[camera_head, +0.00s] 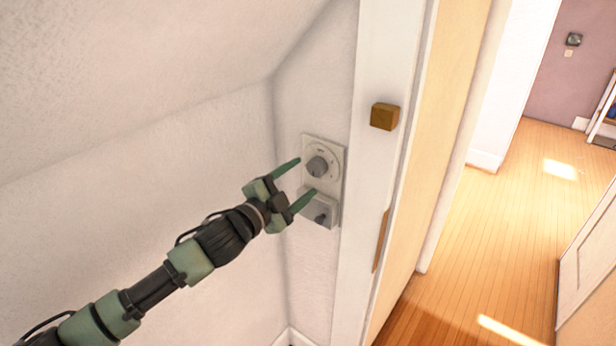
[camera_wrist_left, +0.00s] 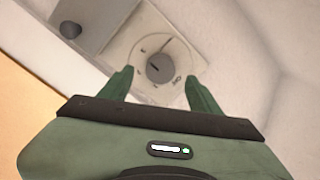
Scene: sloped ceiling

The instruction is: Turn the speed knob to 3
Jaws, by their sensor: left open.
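The speed knob (camera_head: 317,166) is a grey round dial on a white wall plate (camera_head: 335,152) beside the door frame. In the left wrist view the knob (camera_wrist_left: 159,68) sits on its plate with small marks around it, which are too small to read surely. My left gripper (camera_head: 301,177) is open, with its two green fingers pointing at the plate. In the left wrist view the fingers (camera_wrist_left: 160,86) lie to either side of the knob, apart from it. The right gripper is not in view.
A second, smaller knob (camera_head: 321,217) sits on a box just below the plate. A wooden block (camera_head: 384,116) sticks out from the white door frame (camera_head: 372,60) to the right. The sloped ceiling (camera_head: 150,80) comes down at the upper left. Wooden floor (camera_head: 490,240) lies open beyond the doorway.

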